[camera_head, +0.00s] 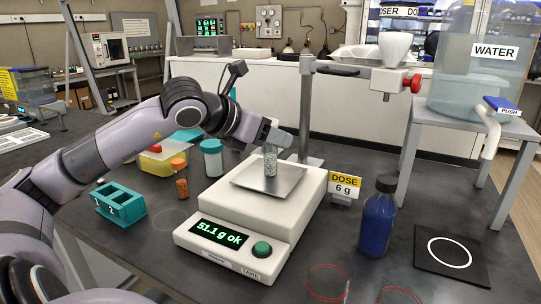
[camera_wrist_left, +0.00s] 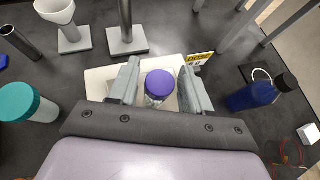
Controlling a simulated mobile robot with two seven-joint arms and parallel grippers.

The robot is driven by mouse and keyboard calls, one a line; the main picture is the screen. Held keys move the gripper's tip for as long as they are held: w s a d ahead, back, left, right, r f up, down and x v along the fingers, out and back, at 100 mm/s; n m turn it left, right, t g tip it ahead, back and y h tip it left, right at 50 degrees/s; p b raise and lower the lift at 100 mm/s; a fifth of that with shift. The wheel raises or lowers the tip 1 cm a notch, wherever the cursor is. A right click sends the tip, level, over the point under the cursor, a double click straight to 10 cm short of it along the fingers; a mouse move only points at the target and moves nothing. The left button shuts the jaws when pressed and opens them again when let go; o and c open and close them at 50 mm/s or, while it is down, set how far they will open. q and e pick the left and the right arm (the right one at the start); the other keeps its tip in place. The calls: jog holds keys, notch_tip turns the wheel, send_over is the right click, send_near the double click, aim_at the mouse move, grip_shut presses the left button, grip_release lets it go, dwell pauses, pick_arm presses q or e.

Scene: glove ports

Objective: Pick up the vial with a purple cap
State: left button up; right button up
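The vial with a purple cap (camera_wrist_left: 160,84) stands upright between the two fingers of my left gripper (camera_wrist_left: 161,88) in the left wrist view. Narrow gaps show on both sides, so the gripper is open around it. In the head view the clear vial (camera_head: 270,160) with pale grainy contents stands on the metal pan (camera_head: 262,187) of the white scale (camera_head: 216,215). My left gripper (camera_head: 276,136) is at its top there and hides the cap. My right gripper is in neither view.
The scale reads 51.1 g ok. A teal rack (camera_head: 121,204), a teal-capped jar (camera_head: 211,158) and an orange-capped vial (camera_head: 181,178) stand left. A blue bottle (camera_head: 378,217) and the DOSE sign (camera_head: 345,186) stand right. A stand (camera_head: 306,110) rises behind the scale.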

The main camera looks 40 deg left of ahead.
pick_arm(q)
grip_shut()
notch_tip(320, 180, up, 10)
jog(key=p, duration=0.7)
jog(key=shift+r, duration=0.2)
notch_tip(320, 180, up, 10)
jog(key=p, duration=0.6)
jog(key=shift+f, duration=0.25)
